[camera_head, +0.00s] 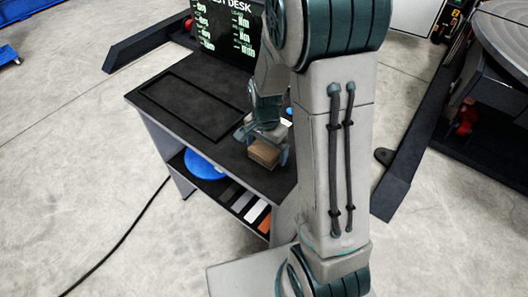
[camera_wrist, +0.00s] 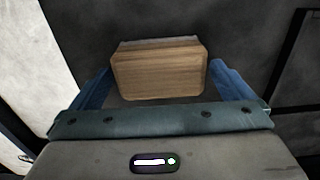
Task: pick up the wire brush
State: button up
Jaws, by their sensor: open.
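The wire brush (camera_wrist: 159,70) shows in the wrist view as a wooden block with rounded corners and a thin greyish edge along its far side. It lies between the two blue fingers of my gripper (camera_wrist: 160,88), with a gap on each side. In the head view the brush (camera_head: 264,153) is a brown block near the front right edge of the desk's dark top. My gripper (camera_head: 268,150) is over it there, open, with its fingers partly hidden by the wrist. The brush's bristles are not clearly visible.
The desk (camera_head: 190,101) has a rectangular recessed outline on its top, left of the brush, which looks empty. A dark sign board (camera_head: 226,32) stands at the back. The shelf below holds a blue round item (camera_head: 203,165) and several flat coloured pieces. A dark round-topped machine (camera_head: 500,45) stands right.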

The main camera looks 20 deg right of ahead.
aim_at(268, 147)
jog(key=shift+f, duration=0.8)
jog(key=shift+c, duration=0.3)
jog(key=c, duration=0.9)
jog(key=shift+c, duration=0.2)
jog(key=shift+r, duration=0.1)
jog(key=shift+r, duration=0.5)
jog(key=r, duration=0.3)
jog(key=shift+w+d+r+b, duration=0.1)
jog(key=shift+d+r+b, duration=0.1)
jog(key=shift+d+b, duration=0.2)
jog(key=d+r+b, duration=0.1)
jog(key=d+r, duration=0.5)
jog(key=d, duration=0.5)
jog(key=shift+w+r, duration=0.3)
jog(key=shift+w, duration=0.1)
